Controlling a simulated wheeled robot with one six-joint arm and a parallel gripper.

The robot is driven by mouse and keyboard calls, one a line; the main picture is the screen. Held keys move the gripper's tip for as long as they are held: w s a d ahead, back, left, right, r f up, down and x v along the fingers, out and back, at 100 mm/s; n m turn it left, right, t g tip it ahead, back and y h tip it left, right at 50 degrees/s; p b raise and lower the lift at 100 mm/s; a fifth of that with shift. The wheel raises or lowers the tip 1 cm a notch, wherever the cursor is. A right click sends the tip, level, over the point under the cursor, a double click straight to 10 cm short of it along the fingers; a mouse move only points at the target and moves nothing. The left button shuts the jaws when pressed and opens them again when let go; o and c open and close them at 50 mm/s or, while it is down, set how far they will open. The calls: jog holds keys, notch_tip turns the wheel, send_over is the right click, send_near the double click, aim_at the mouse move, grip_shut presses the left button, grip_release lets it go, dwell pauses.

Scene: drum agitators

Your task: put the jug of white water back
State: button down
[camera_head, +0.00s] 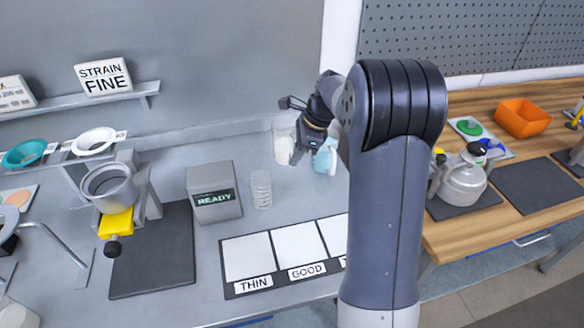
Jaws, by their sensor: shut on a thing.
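My gripper (308,145) is at the back of the grey bench, at the end of my arm. It is shut on what looks like the jug of white water (283,148), a whitish shape at its left side. The jaws and most of the jug's outline are hard to make out. A pale blue vessel (326,158) shows just right of the gripper, partly hidden by my arm. I cannot tell whether the jug touches the bench.
A grey READY box (214,192) and a clear ribbed object (261,190) stand left of the gripper. White THIN and GOOD pads (300,246) lie in front. A metal pot (108,187) stands at left. A wooden table (530,190) with a glass kettle (463,183) is at right.

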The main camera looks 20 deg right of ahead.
jog(key=shift+f+p, duration=0.3)
jog(key=shift+f, duration=2.7)
jog(key=shift+f, duration=0.1)
jog(key=c, duration=1.5)
grip_release()
jog(key=shift+o, duration=0.2)
jog(key=b+v, duration=0.1)
jog(key=v, duration=1.1)
